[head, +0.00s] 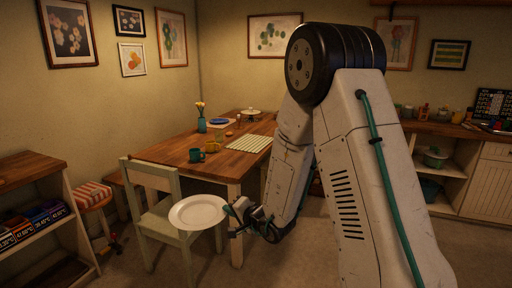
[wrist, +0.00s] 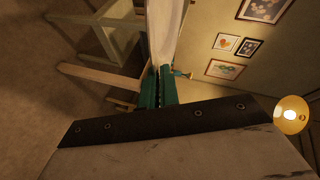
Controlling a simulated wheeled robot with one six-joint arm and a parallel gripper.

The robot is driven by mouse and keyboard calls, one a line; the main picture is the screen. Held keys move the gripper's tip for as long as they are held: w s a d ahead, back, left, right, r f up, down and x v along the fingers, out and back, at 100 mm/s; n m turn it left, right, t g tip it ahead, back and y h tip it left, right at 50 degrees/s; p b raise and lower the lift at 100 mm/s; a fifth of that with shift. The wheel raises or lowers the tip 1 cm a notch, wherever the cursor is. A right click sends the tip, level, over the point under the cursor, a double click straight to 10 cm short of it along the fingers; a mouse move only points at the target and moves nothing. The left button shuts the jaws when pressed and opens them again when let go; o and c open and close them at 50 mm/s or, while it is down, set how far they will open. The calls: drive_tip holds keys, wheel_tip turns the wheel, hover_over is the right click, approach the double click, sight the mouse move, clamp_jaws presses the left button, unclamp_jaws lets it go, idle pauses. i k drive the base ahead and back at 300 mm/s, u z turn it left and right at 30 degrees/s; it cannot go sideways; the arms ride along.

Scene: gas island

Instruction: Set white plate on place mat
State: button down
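My gripper (head: 231,211) is shut on the near-right rim of the white plate (head: 198,212). The plate is held roughly level in the air in front of the wooden table (head: 190,152), over the pale green chair (head: 152,176) as seen in the head view. A striped pale green place mat (head: 249,144) lies flat on the table's right part, apart from the plate and bare. My arm stands close to the mat's right in the head view.
On the table are green (head: 196,155) and yellow (head: 212,147) cups, a teal vase (head: 201,125) with yellow flowers, a blue dish (head: 218,121) and a pale lidded dish (head: 251,112). A striped stool (head: 93,194) and shelf (head: 38,221) stand left. A counter (head: 480,140) lines the right.

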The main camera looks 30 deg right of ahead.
sight(255, 139)
drive_tip(key=z, duration=0.65)
drive_tip(key=i, duration=0.7)
drive_tip(key=z, duration=0.9)
drive_tip(key=i, duration=2.35)
drive_tip(key=u, duration=1.7)
drive_tip(key=i, duration=0.65)
drive_tip(key=u, duration=0.6)
